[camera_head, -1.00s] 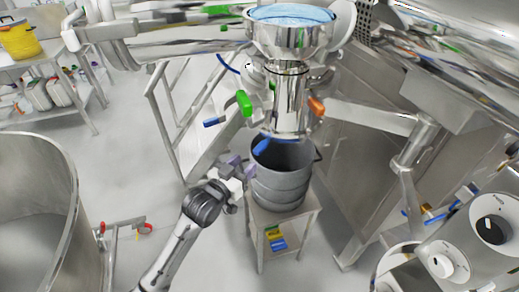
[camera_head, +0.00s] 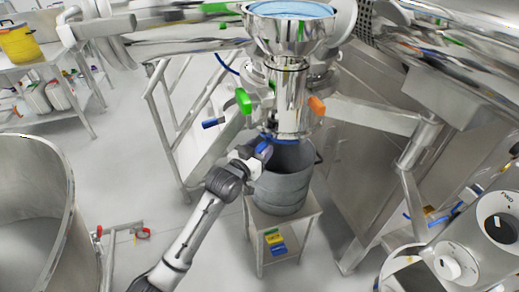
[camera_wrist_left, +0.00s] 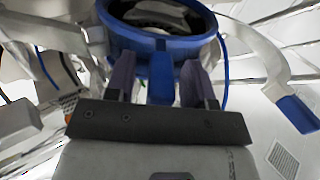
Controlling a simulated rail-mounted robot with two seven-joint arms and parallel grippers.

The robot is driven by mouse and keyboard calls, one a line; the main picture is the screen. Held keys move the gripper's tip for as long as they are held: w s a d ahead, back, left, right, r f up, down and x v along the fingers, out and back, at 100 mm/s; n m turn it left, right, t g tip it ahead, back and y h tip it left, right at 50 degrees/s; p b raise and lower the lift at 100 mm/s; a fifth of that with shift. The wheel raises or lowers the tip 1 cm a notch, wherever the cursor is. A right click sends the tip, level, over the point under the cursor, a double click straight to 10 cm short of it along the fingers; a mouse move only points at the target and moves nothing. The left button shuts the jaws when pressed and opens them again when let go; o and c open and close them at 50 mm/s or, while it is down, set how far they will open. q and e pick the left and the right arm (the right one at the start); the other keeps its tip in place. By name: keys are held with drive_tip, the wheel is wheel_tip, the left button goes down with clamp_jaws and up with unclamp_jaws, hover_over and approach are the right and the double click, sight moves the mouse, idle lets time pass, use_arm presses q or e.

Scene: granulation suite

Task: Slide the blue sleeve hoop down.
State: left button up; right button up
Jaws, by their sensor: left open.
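The blue sleeve hoop (camera_head: 289,138) sits around the lower end of the steel outlet tube (camera_head: 288,95), just above the grey bucket's mouth. It fills the upper middle of the left wrist view as a blue ring (camera_wrist_left: 187,44) with a short tab (camera_wrist_left: 160,82) pointing toward me. My left gripper (camera_head: 258,151) is at the hoop's left front side. In the left wrist view its two dark fingers (camera_wrist_left: 160,88) stand open, one on each side of the tab, with small gaps visible. My right gripper is not in view.
The grey bucket (camera_head: 281,188) stands on a small steel stand (camera_head: 303,218) below the tube. Green (camera_head: 243,101) and orange (camera_head: 317,105) handles flank the tube above. A large steel vessel (camera_head: 66,205) stands at left.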

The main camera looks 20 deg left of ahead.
use_arm(q)
clamp_jaws()
idle(0.3)
wheel_tip(320, 180, down, 11)
drive_tip(key=b, duration=0.1)
idle(0.4)
drive_tip(key=shift+c, duration=1.8)
unclamp_jaws()
drive_tip(key=o, duration=0.4)
drive_tip(key=shift+r, duration=0.25)
drive_tip(key=shift+c, duration=0.2)
